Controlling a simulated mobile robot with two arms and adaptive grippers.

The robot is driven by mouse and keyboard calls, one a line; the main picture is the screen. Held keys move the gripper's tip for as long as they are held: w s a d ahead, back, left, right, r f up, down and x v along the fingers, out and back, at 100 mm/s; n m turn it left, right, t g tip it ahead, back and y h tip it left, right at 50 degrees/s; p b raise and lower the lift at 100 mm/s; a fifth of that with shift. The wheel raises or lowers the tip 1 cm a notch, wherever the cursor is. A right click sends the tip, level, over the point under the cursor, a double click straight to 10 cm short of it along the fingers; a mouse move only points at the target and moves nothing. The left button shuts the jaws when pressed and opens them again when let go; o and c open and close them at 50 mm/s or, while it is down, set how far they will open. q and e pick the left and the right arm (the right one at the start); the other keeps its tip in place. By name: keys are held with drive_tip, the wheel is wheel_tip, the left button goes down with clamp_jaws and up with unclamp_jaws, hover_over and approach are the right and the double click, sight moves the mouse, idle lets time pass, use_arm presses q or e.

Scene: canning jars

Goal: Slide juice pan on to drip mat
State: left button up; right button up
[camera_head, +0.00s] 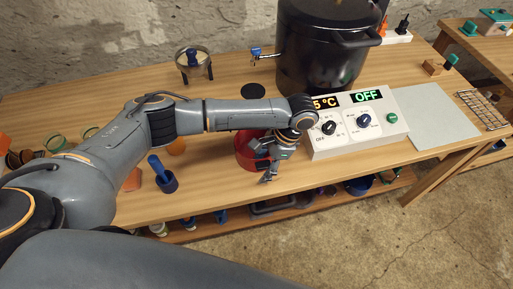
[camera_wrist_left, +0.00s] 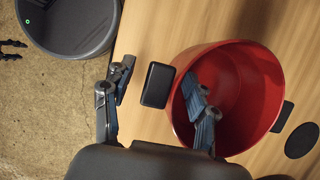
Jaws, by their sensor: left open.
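The juice pan (camera_head: 246,152) is a round red pan on the wooden table, left of the white control box. In the wrist view the red pan (camera_wrist_left: 240,95) looks empty apart from one of my fingers, and has a black handle on each side. The drip mat (camera_head: 253,90) looks like the flat black disc behind the pan; it also shows in the wrist view (camera_wrist_left: 301,140). The pan is apart from it. My left gripper (camera_head: 270,164) is open, and in the wrist view its fingers (camera_wrist_left: 157,100) straddle the near handle and rim, one inside, one outside.
A large black pot (camera_head: 318,50) with a tap stands behind the white control box (camera_head: 365,122). A glass bowl on a stand (camera_head: 192,66) is at the back left. The table between pan and disc looks clear.

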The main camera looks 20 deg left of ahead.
use_arm(q)
drive_tip(key=c, duration=1.1)
clamp_jaws()
use_arm(e)
drive_tip(key=shift+w+d, duration=0.2)
drive_tip(key=shift+w, duration=0.35)
use_arm(q)
drive_tip(key=shift+r, duration=0.1)
